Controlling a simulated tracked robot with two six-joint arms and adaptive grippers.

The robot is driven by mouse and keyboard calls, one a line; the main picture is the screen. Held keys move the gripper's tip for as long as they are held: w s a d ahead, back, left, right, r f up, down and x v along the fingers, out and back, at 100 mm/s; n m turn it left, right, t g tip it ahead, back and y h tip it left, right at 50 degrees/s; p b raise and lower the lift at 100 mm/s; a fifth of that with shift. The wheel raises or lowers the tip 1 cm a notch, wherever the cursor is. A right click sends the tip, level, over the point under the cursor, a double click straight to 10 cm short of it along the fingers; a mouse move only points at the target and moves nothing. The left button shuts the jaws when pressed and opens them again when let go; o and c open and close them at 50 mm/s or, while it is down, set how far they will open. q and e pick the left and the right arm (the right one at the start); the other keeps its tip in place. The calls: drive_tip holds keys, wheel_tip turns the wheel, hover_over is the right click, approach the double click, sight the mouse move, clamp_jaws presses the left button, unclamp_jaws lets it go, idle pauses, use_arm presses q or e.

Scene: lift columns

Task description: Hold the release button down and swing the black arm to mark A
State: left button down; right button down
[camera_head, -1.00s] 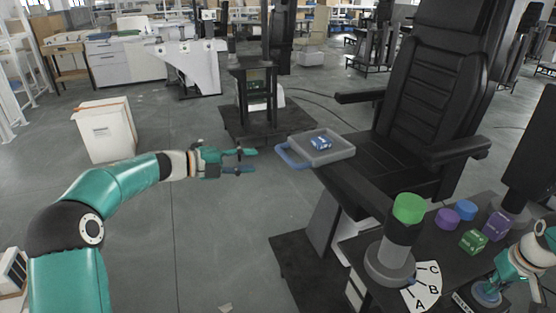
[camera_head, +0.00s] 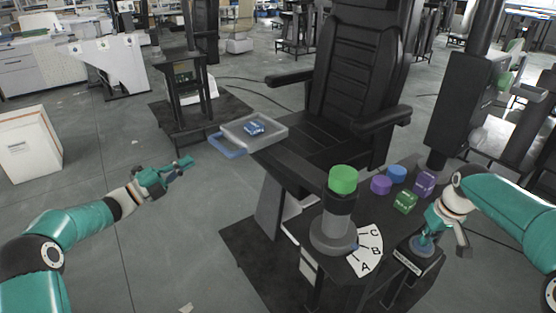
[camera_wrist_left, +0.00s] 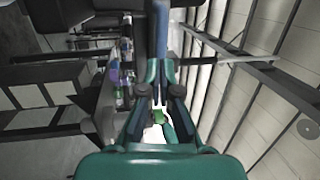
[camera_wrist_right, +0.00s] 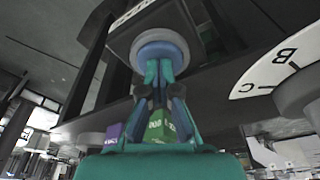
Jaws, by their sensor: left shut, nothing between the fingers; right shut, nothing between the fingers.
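A wide black arm (camera_head: 284,176) runs from a post with a green top (camera_head: 342,180) toward a grey tray with a blue handle (camera_head: 229,148). The post stands on a round grey base beside a white scale (camera_head: 368,252) marked A, B, C. A small blue pointer shows at the base's edge, near the scale. The release button (camera_head: 421,246), a blue disc, sits on a dark labelled box; it also shows in the right wrist view (camera_wrist_right: 160,48). My right gripper (camera_head: 426,236) is shut, fingertips at the button. My left gripper (camera_head: 188,163) is shut and empty, short of the handle.
A small blue item (camera_head: 254,128) lies in the tray. Purple and green blocks (camera_head: 405,201) and blue and purple discs (camera_head: 381,185) lie behind the scale. A black chair (camera_head: 355,85) stands behind the arm. Floor around my left gripper is clear.

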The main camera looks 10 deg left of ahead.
use_arm(q)
approach(226, 138)
drive_tip(key=d+r, duration=0.1)
drive_tip(key=d, duration=0.1)
use_arm(e)
drive_tip(key=shift+f, duration=0.1)
use_arm(q)
drive_tip(key=shift+w+d+r, duration=0.2)
drive_tip(key=shift+w, duration=0.25)
drive_tip(key=w, duration=0.1)
drive_tip(key=w+d, duration=0.1)
drive_tip(key=w, duration=0.2)
drive_tip(key=shift+w+d, duration=0.2)
drive_tip(key=shift+d, duration=0.2)
drive_tip(key=shift+w+d+r, duration=0.15)
drive_tip(key=shift+w+d, duration=0.05)
use_arm(e)
drive_tip(key=shift+s+a, duration=0.15)
drive_tip(key=shift+r, duration=0.2)
